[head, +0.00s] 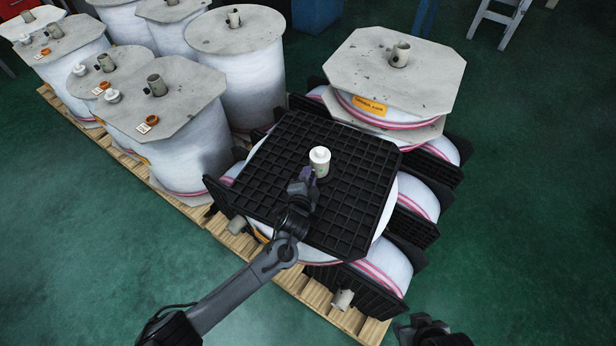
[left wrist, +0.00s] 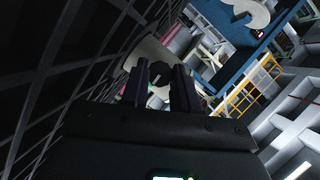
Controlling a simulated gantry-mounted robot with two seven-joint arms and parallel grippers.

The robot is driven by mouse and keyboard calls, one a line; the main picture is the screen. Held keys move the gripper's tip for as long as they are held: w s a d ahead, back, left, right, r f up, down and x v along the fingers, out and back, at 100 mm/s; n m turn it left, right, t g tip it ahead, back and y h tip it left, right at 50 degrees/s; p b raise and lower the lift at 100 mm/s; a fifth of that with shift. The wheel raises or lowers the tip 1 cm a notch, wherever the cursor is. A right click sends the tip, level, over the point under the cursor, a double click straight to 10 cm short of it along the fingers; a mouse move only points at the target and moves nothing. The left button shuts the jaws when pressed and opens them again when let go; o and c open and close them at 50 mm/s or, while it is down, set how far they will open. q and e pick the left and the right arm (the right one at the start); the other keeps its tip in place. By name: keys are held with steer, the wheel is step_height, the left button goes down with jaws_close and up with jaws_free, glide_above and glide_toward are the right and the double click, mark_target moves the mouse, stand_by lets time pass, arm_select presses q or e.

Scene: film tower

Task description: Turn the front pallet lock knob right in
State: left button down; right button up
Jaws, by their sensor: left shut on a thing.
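A white round knob (head: 320,155) stands up near the middle of a black gridded pallet (head: 350,215), which lies on top of the front stack of white film rolls. My left gripper (head: 307,176) reaches in from the front and is shut on the knob, low on its near side. In the left wrist view, the two dark fingers (left wrist: 161,88) stand close about a small part of the knob, with a pale round shape (left wrist: 150,55) behind them. How far the knob is turned cannot be told. My right gripper (head: 425,330) is partly in view at the bottom edge, away from the stack.
Wrapped rolls with grey boards (head: 180,100) stand on a wooden pallet (head: 140,170) at left. Another stack with a grey octagonal board (head: 375,75) and a post stands behind right. Grey stubs (head: 342,299) stick out at the front. The green floor at right is clear.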

arm_select(q)
steer(key=shift+m, duration=0.3)
stand_by(0.4)
steer(key=c, duration=0.9)
jaws_free()
steer(key=shift+o, duration=0.2)
steer(key=shift+s+r+p, duration=0.2)
steer(key=shift+s+p, duration=0.15)
steer(key=shift+s, duration=0.2)
steer(key=p+v, duration=0.3)
steer(key=v, duration=0.5)
steer(key=shift+f, duration=0.2)
steer(key=shift+v, duration=0.85)
steer(key=shift+s+d+f, duration=0.1)
steer(key=shift+s+f, duration=0.05)
